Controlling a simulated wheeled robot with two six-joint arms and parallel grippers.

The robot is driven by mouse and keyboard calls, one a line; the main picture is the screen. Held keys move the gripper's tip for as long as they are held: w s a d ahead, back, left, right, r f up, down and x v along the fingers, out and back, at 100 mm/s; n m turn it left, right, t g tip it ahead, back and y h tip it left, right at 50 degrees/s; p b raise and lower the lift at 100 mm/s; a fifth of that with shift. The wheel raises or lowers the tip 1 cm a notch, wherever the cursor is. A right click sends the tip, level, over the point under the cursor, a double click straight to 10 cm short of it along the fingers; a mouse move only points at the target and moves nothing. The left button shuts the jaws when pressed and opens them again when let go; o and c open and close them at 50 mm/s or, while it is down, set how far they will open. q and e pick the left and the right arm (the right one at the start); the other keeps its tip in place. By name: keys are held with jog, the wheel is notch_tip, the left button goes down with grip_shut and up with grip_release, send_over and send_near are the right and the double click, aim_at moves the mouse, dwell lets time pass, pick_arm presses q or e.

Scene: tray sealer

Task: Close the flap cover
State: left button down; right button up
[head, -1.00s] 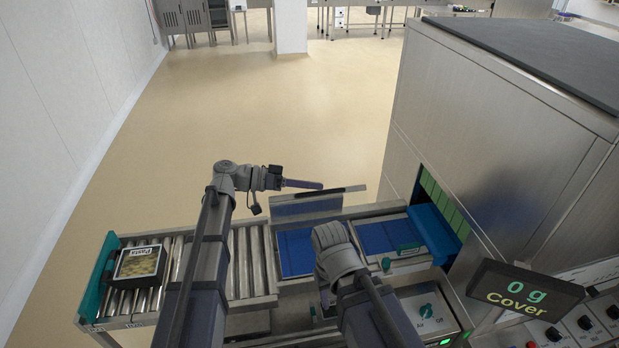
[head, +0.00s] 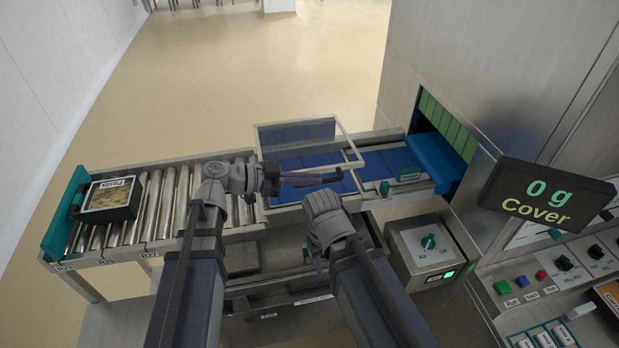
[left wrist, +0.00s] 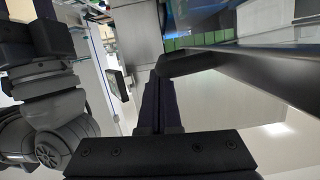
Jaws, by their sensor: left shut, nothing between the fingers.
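The flap cover (head: 335,131) is a clear panel in a pale frame above the blue belt (head: 288,196). It stands tilted, neither upright nor flat. My left gripper (head: 338,177) is shut and empty, its fingers pointing right across the cover's near part. In the left wrist view the shut fingers (left wrist: 160,95) reach up to a dark bar (left wrist: 235,75), perhaps the cover's frame; whether they touch cannot be told. My right arm is bent in front of the belt, and its gripper is not visible.
A roller conveyor (head: 165,205) carries a black pasta tray (head: 110,200) at left. A steel sealer with green strips (head: 446,127) stands right. A display (head: 547,200) reads "0 g Cover". An Air switch box (head: 425,245) sits in front.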

pick_arm(q)
notch_tip(320, 180, down, 2)
jog(key=shift+w+f+b, duration=0.15)
jog(key=shift+f+b, duration=0.1)
jog(key=shift+b, duration=0.4)
jog(key=shift+s+f+b, duration=0.25)
jog(key=shift+b, duration=0.1)
pick_arm(e)
notch_tip(320, 180, down, 3)
jog(key=shift+r, duration=0.1)
pick_arm(q)
jog(key=shift+f, duration=0.1)
jog(key=s+a+r+p, duration=0.3)
jog(key=a+r+p, duration=0.3)
jog(key=a, duration=0.3)
jog(key=shift+a+r, duration=0.15)
jog(key=shift+r, duration=0.25)
pick_arm(e)
notch_tip(320, 180, up, 6)
jog(key=a, duration=0.1)
jog(key=shift+a+r, duration=0.15)
